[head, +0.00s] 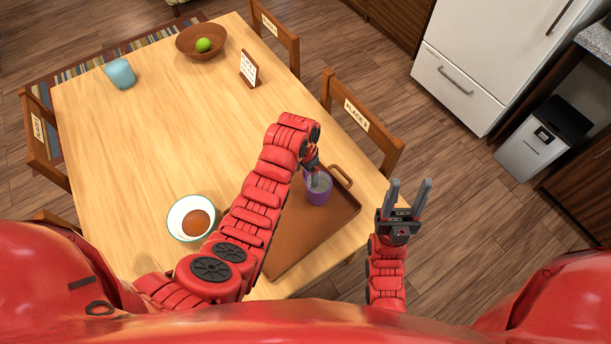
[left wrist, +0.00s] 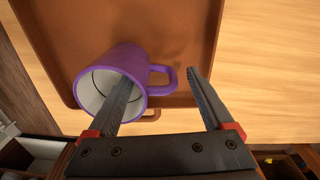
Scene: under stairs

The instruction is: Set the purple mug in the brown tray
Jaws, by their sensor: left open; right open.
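The purple mug (head: 319,191) is in the brown tray (head: 335,222) near the tray's far end, by its handle. In the left wrist view the mug (left wrist: 145,62) shows its white inside and its handle, with the tray (left wrist: 75,30) beneath it. My left gripper (head: 314,180) is at the mug, open. In the left wrist view one finger of it (left wrist: 165,92) reaches into the mug's mouth and the other is outside, beyond the handle. Whether the fingers touch the mug I cannot tell. My right gripper (head: 408,188) is open and empty, to the right of the table edge.
A white bowl (head: 178,222) with brown contents stands left of my left arm. A light-blue cup (head: 120,74), a wooden bowl (head: 190,52) with a green fruit (head: 204,45) and a small sign (head: 249,68) stand further back. Chairs (head: 375,125) surround the table. The table's middle (head: 170,130) is clear.

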